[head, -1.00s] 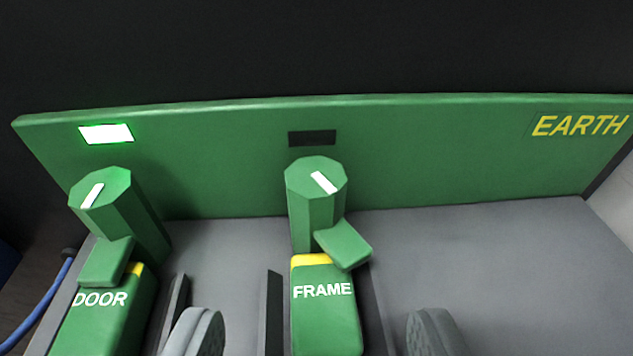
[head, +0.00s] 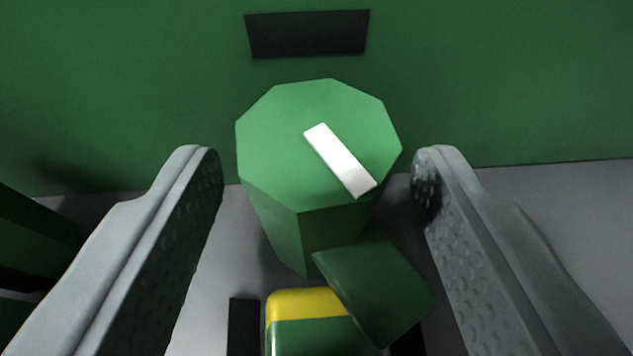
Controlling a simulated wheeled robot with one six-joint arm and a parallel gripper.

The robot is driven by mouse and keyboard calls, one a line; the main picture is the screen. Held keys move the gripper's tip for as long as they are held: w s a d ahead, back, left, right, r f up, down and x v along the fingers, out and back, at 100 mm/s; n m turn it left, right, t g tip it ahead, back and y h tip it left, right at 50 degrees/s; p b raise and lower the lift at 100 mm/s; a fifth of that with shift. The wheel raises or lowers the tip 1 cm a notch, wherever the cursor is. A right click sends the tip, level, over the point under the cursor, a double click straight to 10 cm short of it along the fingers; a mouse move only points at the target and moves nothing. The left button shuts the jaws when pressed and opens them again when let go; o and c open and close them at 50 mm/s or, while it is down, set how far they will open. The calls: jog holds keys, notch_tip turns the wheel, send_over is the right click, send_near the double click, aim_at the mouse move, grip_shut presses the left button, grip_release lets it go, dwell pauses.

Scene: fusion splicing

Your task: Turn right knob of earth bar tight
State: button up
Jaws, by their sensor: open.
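The right knob (head: 280,140) of the earth bar is a green eight-sided post with a white mark (head: 340,160) on top that slants from upper left to lower right. A green tab (head: 375,288) juts from its foot toward the lower right. It partly overlaps a green block with a yellow band (head: 304,303). My gripper (head: 318,170) is open, with one grey finger on each side of the knob. A gap shows between each finger and the knob.
The green back panel (head: 520,80) of the earth bar stands behind the knob, with a dark, unlit window (head: 307,33) above it. Part of another green piece (head: 35,240) shows at the left edge. Grey floor (head: 570,200) lies bare at the right.

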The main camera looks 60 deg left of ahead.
jog(key=c, duration=1)
jog(key=shift+o, duration=0.2)
jog(key=shift+s, duration=0.1)
jog(key=shift+s+a+m+t+h, duration=0.1)
jog(key=shift+a+m+t+h, duration=0.1)
jog(key=shift+m+t+h, duration=0.6)
jog(key=shift+s+m+t+h, duration=0.1)
jog(key=shift+m+t+h, duration=0.95)
jog(key=shift+m, duration=0.35)
jog(key=shift+f, duration=0.1)
jog(key=o, duration=1)
jog(key=shift+c, duration=0.2)
